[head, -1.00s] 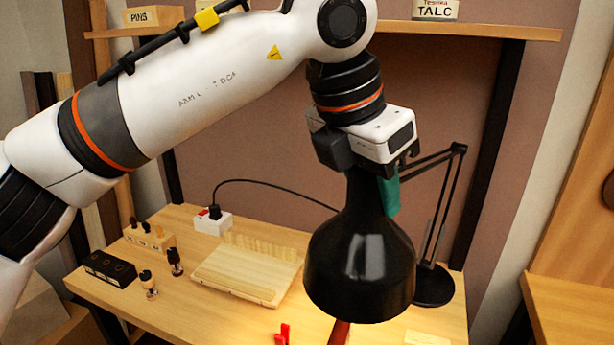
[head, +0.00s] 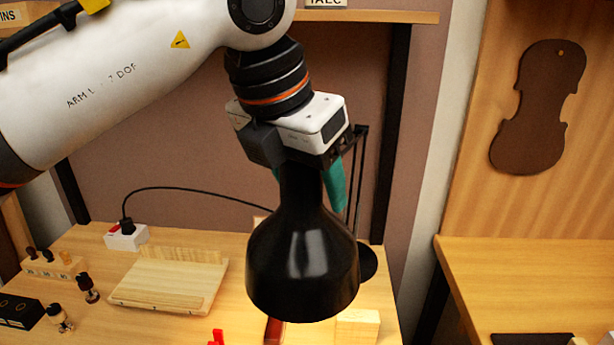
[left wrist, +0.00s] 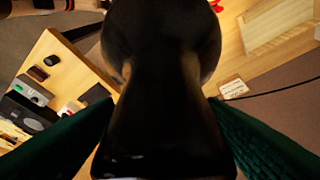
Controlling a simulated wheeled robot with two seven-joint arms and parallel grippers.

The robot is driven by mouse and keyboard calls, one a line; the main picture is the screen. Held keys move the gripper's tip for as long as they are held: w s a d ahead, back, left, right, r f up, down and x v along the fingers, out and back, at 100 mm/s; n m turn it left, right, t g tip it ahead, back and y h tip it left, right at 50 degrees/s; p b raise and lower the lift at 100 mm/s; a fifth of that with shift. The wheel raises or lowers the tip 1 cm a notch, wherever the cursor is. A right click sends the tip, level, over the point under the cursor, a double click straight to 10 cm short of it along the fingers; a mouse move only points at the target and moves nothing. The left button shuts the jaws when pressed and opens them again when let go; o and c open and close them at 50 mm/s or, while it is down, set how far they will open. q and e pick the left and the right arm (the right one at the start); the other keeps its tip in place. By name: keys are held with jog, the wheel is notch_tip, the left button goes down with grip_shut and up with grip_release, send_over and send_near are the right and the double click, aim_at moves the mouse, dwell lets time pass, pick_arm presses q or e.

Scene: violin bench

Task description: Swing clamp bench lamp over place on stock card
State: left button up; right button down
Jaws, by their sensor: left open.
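The black bench lamp's shade (head: 302,265) hangs mouth-down over the front of the bench. Its jointed arm (head: 358,185) and round base (head: 369,263) show partly behind it. My left gripper (head: 310,180) is at the narrow neck of the shade. Its teal fingers are open, one on each side of the neck; I cannot tell whether they touch it. In the left wrist view, the dark shade (left wrist: 165,80) fills the middle between the spread fingers. I cannot clearly make out a stock card. My right gripper is not in view.
A pale, lit block (head: 357,326) lies right of the shade. A wooden tray (head: 170,285), white power strip (head: 126,237), peg rack (head: 52,265) and small red clamp (head: 216,338) are on the bench. A second bench (head: 530,275) stands right, across a gap.

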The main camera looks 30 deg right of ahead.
pick_arm(q)
jog(key=v, duration=1.2)
jog(key=shift+d, duration=0.1)
